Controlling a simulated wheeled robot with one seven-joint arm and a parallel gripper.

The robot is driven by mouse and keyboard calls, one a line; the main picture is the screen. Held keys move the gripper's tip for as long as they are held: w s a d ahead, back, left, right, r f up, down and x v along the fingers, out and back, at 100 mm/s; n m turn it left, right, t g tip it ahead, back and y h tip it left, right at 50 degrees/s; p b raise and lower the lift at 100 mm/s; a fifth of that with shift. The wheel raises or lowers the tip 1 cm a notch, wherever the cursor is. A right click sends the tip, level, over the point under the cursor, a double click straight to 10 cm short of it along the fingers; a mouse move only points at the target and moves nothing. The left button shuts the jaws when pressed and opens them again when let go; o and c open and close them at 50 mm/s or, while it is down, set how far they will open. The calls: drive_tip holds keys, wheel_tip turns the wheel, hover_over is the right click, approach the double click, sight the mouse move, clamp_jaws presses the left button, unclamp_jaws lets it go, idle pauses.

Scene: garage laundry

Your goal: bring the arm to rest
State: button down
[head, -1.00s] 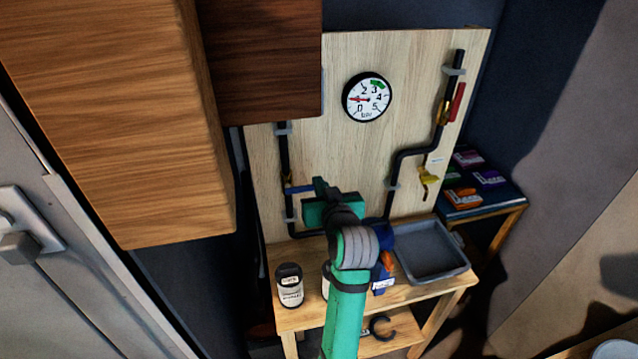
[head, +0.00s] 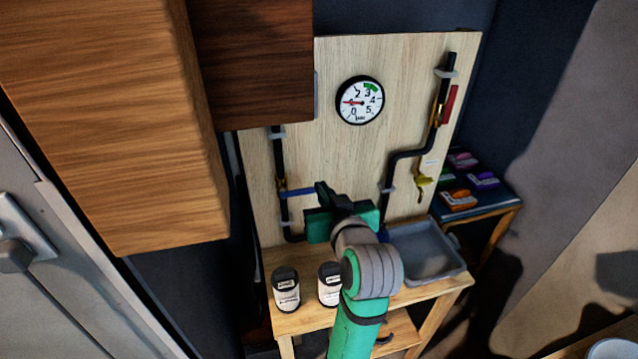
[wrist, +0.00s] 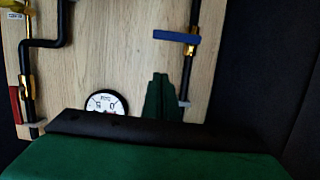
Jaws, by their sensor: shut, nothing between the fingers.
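My green arm rises from the bottom of the head view in front of the workbench, with a grey joint below the hand. My gripper (head: 323,192) is in front of the lower part of the wooden board (head: 405,85). Its green fingers show in the wrist view (wrist: 162,97), closed together and empty. They overlap the picture of the board, and I cannot tell the exact gap to it. Part of the hand is hidden behind my own wrist in the head view.
The board carries a gauge (head: 360,100), black pipes, a blue lever (head: 298,192) close to my fingers, a yellow valve (head: 421,188) and a red lever (head: 450,104). Two jars (head: 286,289) (head: 330,284) and a grey tray (head: 428,252) stand on the bench. Wooden cabinets hang upper left.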

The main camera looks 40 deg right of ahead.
drive_tip(key=shift+s+a+r, duration=0.15)
drive_tip(key=shift+s+a, duration=0.1)
drive_tip(key=shift+s, duration=0.3)
drive_tip(key=s+a+f+n+y, duration=0.1)
drive_tip(key=a+f, duration=0.8)
drive_tip(key=f, duration=0.3)
drive_tip(key=s+a+f+n+y, duration=0.1)
drive_tip(key=a+f, duration=0.9)
drive_tip(key=f, duration=0.2)
drive_tip(key=s+a+f+n+t+y, duration=0.1)
drive_tip(key=s+a+f, duration=0.2)
drive_tip(key=s+a, duration=0.2)
drive_tip(key=s+a+f+y, duration=0.1)
drive_tip(key=s+a+f, duration=0.2)
drive_tip(key=s+a, duration=0.25)
drive_tip(key=s+a+n+y, duration=0.1)
drive_tip(key=s+a, duration=0.3)
drive_tip(key=s, duration=0.3)
drive_tip(key=s+a+r+n+y, duration=0.1)
drive_tip(key=s+a+y, duration=0.1)
drive_tip(key=s+a, duration=0.2)
drive_tip(key=s, duration=0.3)
drive_tip(key=shift+r+n+t, duration=0.25)
drive_tip(key=shift+n+t, duration=0.15)
